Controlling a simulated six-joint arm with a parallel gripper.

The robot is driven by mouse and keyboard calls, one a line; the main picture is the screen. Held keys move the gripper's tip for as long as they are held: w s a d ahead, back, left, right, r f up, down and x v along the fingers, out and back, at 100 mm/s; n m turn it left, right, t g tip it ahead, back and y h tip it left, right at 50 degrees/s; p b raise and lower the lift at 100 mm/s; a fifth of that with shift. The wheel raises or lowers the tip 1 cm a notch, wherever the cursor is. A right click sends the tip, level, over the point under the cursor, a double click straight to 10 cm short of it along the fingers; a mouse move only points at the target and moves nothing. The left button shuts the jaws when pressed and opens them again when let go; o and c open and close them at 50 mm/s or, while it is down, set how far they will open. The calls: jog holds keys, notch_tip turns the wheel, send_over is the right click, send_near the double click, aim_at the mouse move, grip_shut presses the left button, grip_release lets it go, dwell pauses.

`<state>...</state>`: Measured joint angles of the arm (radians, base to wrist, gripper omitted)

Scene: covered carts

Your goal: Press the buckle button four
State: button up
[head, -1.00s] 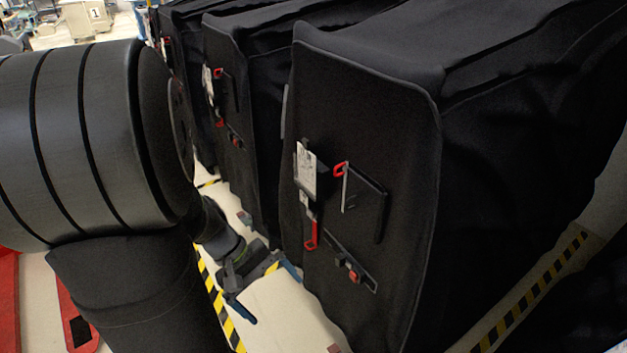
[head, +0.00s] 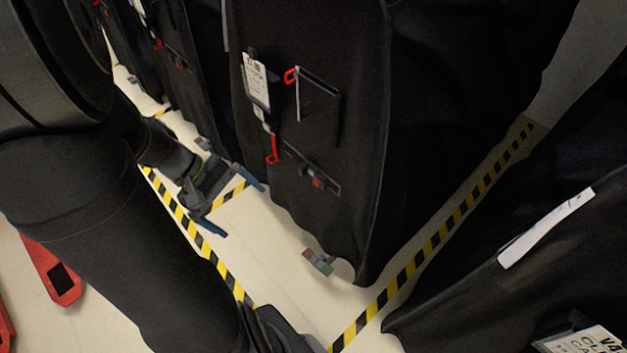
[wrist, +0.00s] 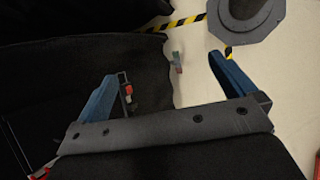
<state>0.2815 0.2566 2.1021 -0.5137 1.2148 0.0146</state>
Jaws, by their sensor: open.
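A black strap buckle with a small red button (head: 318,183) sits low on the end face of the nearest black covered cart (head: 350,130). A red button also shows in the wrist view (wrist: 128,91), beside the inner side of the left finger. I cannot read a number four on any buckle. My gripper (head: 243,210) has blue fingers and is open and empty, to the left of this buckle and apart from it. In the wrist view my gripper (wrist: 162,68) spans the cover's edge and bare floor.
A white tag (head: 256,80), a red hook (head: 272,150) and a black pocket (head: 318,95) are on the same cart face. More covered carts stand at the left (head: 190,60) and lower right (head: 510,300). Yellow-black tape (head: 410,270) marks the pale floor.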

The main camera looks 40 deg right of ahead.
dwell(0.4)
grip_shut()
dwell(1.5)
